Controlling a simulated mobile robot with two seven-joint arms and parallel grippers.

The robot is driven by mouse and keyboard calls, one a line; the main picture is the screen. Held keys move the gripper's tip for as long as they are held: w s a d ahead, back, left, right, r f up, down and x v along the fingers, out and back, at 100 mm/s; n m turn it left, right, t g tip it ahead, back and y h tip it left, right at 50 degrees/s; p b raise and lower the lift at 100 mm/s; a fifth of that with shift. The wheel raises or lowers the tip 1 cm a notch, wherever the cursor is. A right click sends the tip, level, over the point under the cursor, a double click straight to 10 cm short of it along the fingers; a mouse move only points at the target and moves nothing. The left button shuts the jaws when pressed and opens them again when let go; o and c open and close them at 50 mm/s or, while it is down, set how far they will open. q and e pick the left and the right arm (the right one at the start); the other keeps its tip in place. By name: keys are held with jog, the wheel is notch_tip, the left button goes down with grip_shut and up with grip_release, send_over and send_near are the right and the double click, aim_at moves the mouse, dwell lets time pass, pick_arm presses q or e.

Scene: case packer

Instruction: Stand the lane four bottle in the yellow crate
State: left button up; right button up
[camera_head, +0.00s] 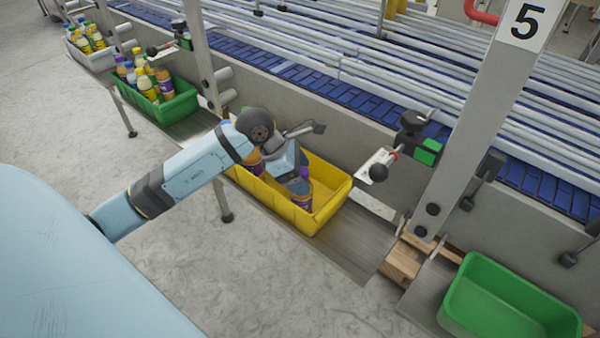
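The yellow crate (326,216) sits on the grey ledge below the blue conveyor. My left gripper (298,180) reaches down into it from the left. A bottle with a purple and orange body (302,194) stands in the crate right at the gripper's fingers. The gripper partly hides this bottle, and I cannot tell whether the fingers are closed on it. Another orange and purple bottle (252,166) shows at the crate's left end, partly behind my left arm. My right gripper is out of view.
A green crate (178,109) and a grey crate (96,59), both with several bottles, stand at the upper left. An empty-looking green crate (475,318) is at the lower right. A post marked 5 (480,110) stands right of the yellow crate, whose right end is clear.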

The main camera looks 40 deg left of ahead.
pick_arm(q)
jog(key=shift+r, duration=0.2)
jog(key=shift+s+a+r, duration=0.1)
jog(key=shift+a+r, duration=0.05)
jog(key=shift+r, duration=0.05)
jog(key=b+v, duration=0.1)
jog(key=v, duration=1)
jog(key=shift+r+b, duration=0.2)
jog(key=shift+b, duration=0.15)
jog(key=shift+a, duration=0.1)
